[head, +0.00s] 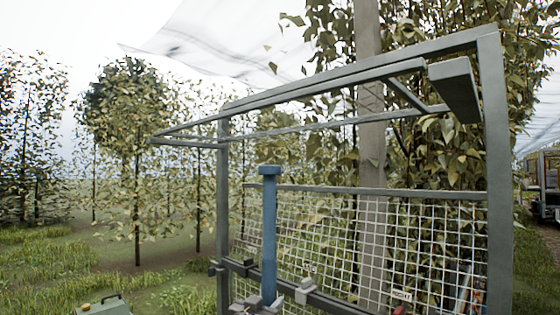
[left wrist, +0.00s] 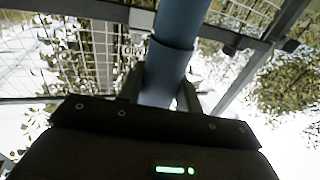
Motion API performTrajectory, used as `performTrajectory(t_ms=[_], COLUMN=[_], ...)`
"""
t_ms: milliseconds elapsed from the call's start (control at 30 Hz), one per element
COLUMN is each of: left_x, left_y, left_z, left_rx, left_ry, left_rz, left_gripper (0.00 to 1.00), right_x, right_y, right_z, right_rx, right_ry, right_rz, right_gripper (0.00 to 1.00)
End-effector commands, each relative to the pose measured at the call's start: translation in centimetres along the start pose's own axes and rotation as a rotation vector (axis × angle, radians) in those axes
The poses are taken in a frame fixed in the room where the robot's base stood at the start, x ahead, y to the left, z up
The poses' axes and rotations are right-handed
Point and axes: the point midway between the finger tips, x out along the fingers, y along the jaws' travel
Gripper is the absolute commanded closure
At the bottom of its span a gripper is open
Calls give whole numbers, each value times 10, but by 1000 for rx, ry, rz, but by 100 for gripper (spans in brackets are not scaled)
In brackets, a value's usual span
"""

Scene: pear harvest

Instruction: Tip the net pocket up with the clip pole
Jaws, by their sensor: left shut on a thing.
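The blue clip pole (head: 269,235) stands upright in front of the mesh panel, with a wider cap at its top. Its lower end is out of the head view. My left gripper (head: 264,304) shows at the bottom edge of the head view, low on the pole. In the left wrist view, the left gripper (left wrist: 160,90) has its fingers on both sides of the blue pole (left wrist: 180,22) and is shut on it. A pale net (head: 225,38) hangs overhead at upper left, sagging, well above and apart from the pole's cap. My right gripper is not in view.
A grey metal frame (head: 497,150) with a wire mesh panel (head: 335,235) stands close ahead, its top rails reaching out to the left. A concrete post (head: 371,140) and leafy trees stand behind it. A green box (head: 103,306) sits lower left. Grass lies open on the left.

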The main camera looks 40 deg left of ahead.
Motion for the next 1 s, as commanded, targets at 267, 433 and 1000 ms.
performTrajectory(t_ms=[267, 433, 1000], left_x=[-21, -35, -73], left_y=[-7, -12, -24], left_z=[1, 7, 18], left_rx=[1, 3, 2], left_ry=[-1, 0, 2], left_rz=[-1, -2, 0], left_gripper=[93, 93, 93], right_x=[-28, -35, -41], right_y=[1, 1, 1], right_z=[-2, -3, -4], right_rx=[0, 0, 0], right_ry=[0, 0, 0], right_rz=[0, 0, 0], right_gripper=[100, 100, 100])
